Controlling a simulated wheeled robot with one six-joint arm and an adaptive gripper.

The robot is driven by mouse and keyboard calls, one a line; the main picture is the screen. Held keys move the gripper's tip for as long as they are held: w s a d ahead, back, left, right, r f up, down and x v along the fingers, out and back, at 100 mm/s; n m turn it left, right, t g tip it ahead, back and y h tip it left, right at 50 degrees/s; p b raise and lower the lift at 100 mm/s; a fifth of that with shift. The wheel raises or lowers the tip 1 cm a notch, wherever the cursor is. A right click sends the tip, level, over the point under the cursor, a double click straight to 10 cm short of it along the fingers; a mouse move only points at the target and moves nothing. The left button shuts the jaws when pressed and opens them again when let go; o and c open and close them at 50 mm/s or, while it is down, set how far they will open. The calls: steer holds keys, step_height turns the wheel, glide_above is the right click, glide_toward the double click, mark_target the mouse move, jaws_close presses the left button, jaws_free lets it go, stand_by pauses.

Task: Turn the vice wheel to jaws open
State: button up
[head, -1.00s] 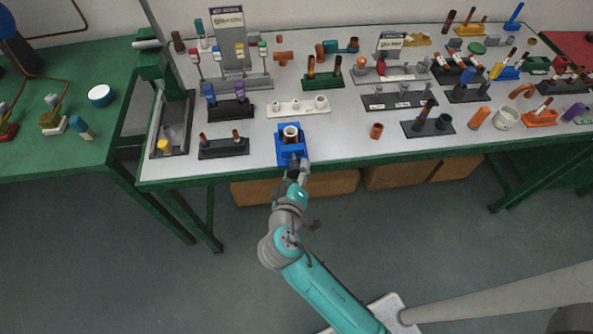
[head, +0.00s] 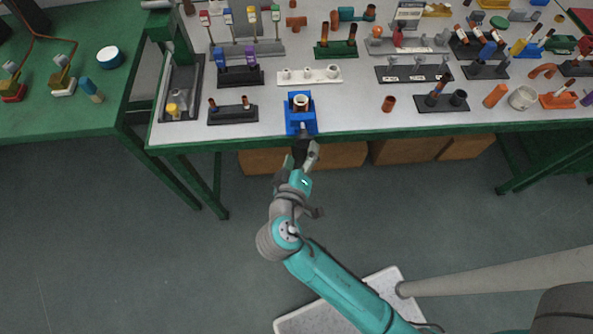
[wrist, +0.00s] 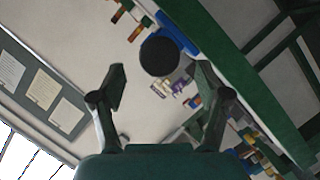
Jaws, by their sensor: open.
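The blue vice (head: 300,124) stands at the front edge of the grey-topped table, with a copper-coloured pipe piece (head: 300,101) upright in it. In the wrist view, a dark round wheel (wrist: 160,56) shows in front of the blue vice body (wrist: 183,38). My gripper (head: 304,146) is just off the table edge, in front of the vice. In the wrist view my gripper (wrist: 162,82) is open, with one finger on each side and the wheel a little beyond and between the fingertips. No contact with the wheel is visible. The vice jaws' gap cannot be made out.
A black stand (head: 232,114) is left of the vice and a white rack (head: 310,75) is behind it. A loose copper fitting (head: 388,104) lies to the right. The green table edge (head: 400,132) runs beside my gripper. Cardboard boxes (head: 345,155) are under the table.

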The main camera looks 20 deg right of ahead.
steer(key=v, duration=0.6)
steer(key=shift+s+a, duration=0.2)
steer(key=shift+s, duration=0.1)
stand_by(0.3)
